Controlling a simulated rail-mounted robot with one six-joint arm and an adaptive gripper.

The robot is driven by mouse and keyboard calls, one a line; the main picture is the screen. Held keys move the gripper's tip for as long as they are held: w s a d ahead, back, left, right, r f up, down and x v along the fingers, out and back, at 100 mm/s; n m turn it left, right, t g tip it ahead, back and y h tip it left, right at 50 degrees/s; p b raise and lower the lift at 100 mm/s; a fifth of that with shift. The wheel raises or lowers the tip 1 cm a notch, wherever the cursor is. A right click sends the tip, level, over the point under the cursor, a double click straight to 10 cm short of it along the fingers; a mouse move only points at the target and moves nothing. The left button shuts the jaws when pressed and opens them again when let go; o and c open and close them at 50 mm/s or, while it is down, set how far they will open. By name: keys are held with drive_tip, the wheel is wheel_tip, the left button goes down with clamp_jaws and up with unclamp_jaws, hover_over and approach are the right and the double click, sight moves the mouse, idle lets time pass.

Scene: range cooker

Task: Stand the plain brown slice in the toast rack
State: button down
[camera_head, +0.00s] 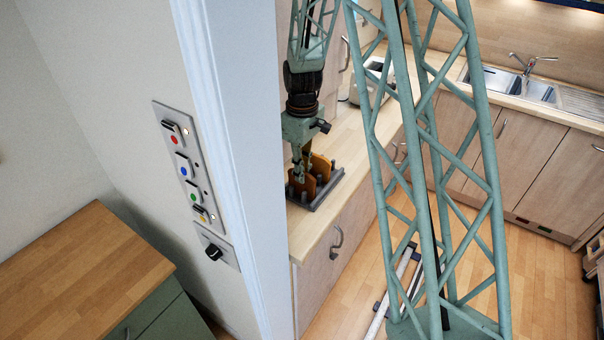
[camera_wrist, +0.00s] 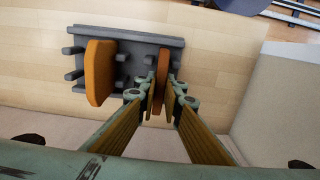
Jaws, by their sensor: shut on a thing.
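My gripper (camera_head: 299,174) is shut on a brown slice (camera_head: 303,189). In the wrist view the slice (camera_wrist: 162,70) stands edge-on between the two fingertips (camera_wrist: 157,97). The dark grey toast rack (camera_head: 334,187) lies on the worktop under my gripper. In the wrist view the rack (camera_wrist: 155,41) shows its bar and pegs. The held slice is upright at the rack's right part, among the pegs. I cannot tell if its lower edge touches the base. Another orange-brown slice (camera_wrist: 99,72) stands in the rack to the left, apart from the held one.
A toaster (camera_head: 372,80) stands farther back on the wooden worktop (camera_head: 346,133). A white wall end (camera_head: 235,150) with a switch panel (camera_head: 184,165) is close on the left. A sink (camera_head: 512,85) is at the back right. Worktop around the rack is clear.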

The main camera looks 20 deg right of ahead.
drive_tip(key=c, duration=2.7)
unclamp_jaws()
drive_tip(key=shift+c, duration=0.2)
drive_tip(key=shift+f, duration=0.1)
wheel_tip(320, 180, up, 12)
drive_tip(key=shift+r+p, duration=0.2)
drive_tip(key=shift+p, duration=0.1)
drive_tip(key=shift+d, duration=0.1)
